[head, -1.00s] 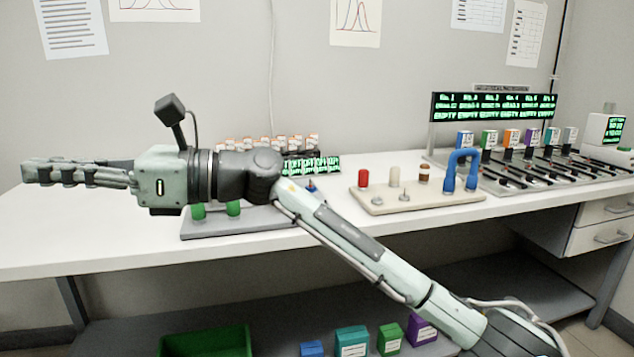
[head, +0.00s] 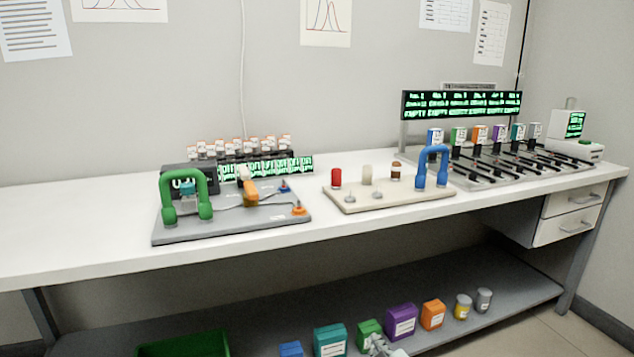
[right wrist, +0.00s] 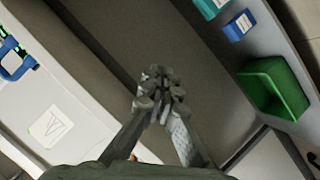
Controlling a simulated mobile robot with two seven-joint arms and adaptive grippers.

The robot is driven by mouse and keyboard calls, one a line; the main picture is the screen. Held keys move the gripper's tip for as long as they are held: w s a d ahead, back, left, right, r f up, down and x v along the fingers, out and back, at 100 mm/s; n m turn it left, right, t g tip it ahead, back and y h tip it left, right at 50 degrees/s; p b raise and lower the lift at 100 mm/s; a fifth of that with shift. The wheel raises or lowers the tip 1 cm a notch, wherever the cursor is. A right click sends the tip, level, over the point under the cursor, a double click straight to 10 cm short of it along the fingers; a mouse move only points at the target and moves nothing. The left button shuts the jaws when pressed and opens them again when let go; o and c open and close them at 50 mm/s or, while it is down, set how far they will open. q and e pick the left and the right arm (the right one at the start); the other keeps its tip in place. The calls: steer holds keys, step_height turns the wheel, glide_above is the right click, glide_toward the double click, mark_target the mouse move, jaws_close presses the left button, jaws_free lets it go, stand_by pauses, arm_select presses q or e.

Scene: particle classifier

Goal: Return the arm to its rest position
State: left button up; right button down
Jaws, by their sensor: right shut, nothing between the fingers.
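My right gripper (right wrist: 161,88) shows in the right wrist view with its fingers closed together and nothing between them. In the head view only a small part of the right gripper (head: 378,344) shows at the bottom edge, low in front of the lower shelf. It is below the bench top (head: 100,243) and apart from the devices on it. Most of the right arm is out of the head view. My left gripper is not in view.
The bench carries a grey board with a green handle (head: 183,176), a beige board with a blue handle (head: 421,168), and a slotted rack (head: 525,160). The lower shelf (head: 510,290) holds several boxes and a green bin (head: 185,346). The bench's front strip is clear.

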steer(key=s+d+f+m+g, duration=0.2)
steer(key=s+d+f, duration=0.3)
steer(key=s, duration=0.4)
steer(key=s+d+f+m+g+h, duration=0.1)
steer(key=s+d+f+g, duration=0.3)
steer(key=s+f, duration=0.4)
steer(key=s+d+f+m+g+h, duration=0.1)
steer(key=s+d+f+m+g, duration=0.3)
steer(key=s, duration=0.8)
step_height(320, 180, down, 3)
steer(key=shift+s+d+r, duration=0.15)
steer(key=shift+d, duration=0.8)
